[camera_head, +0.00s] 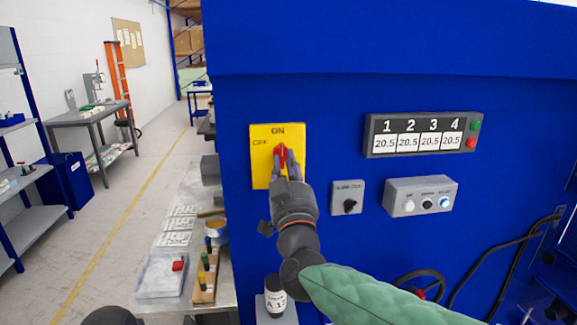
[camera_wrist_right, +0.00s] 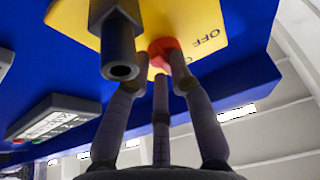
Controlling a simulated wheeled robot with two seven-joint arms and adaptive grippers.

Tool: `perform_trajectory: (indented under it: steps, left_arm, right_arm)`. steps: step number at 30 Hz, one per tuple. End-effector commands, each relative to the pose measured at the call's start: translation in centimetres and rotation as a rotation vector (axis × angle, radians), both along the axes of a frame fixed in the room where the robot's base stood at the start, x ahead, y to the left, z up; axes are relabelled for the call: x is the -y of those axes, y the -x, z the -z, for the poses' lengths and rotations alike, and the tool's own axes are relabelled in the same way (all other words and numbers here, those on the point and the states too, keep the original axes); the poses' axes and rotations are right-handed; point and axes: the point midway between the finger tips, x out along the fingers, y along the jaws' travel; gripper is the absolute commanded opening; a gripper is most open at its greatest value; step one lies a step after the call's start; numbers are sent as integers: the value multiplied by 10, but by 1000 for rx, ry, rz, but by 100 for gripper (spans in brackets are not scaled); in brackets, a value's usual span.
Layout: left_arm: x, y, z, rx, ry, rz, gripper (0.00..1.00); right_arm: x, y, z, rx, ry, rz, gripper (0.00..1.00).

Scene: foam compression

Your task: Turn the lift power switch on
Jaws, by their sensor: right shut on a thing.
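The lift power switch is a yellow plate (camera_head: 263,165) on the blue machine wall, marked ON at the top and OFF at the left. Its red handle (camera_head: 281,152) stands roughly upright, its upper end towards ON. My right gripper (camera_head: 288,163) is shut on the red handle and covers its lower part. In the right wrist view, the fingers meet at the red handle (camera_wrist_right: 163,48) on the yellow plate (camera_wrist_right: 195,18), beside the OFF lettering. A dark tubular part there hides some of the plate. My left gripper does not show.
Right of the switch are a small knob box (camera_head: 348,197), a grey button box (camera_head: 420,196) and a display (camera_head: 422,134) reading 20.5 in each field. A bench (camera_head: 208,291) with small items stands at lower left. A black handwheel (camera_head: 419,286) is at lower right.

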Motion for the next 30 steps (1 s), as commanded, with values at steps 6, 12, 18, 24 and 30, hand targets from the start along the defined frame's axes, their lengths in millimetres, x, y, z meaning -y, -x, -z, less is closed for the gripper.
perform_trajectory:
  steps: [6,12,18,24,30]
  left_arm:
    - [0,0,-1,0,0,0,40]
    - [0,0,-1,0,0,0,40]
    - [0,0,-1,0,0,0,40]
    - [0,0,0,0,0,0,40]
    - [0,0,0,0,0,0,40]
  right_arm:
    - [1,3,-14,22,-7,-2,0]
    - [1,3,-12,21,-5,-1,41]
    - [1,2,-9,15,-3,0,41]
    - [1,1,-6,11,-3,1,41]
    - [1,3,-5,9,-2,1,41]
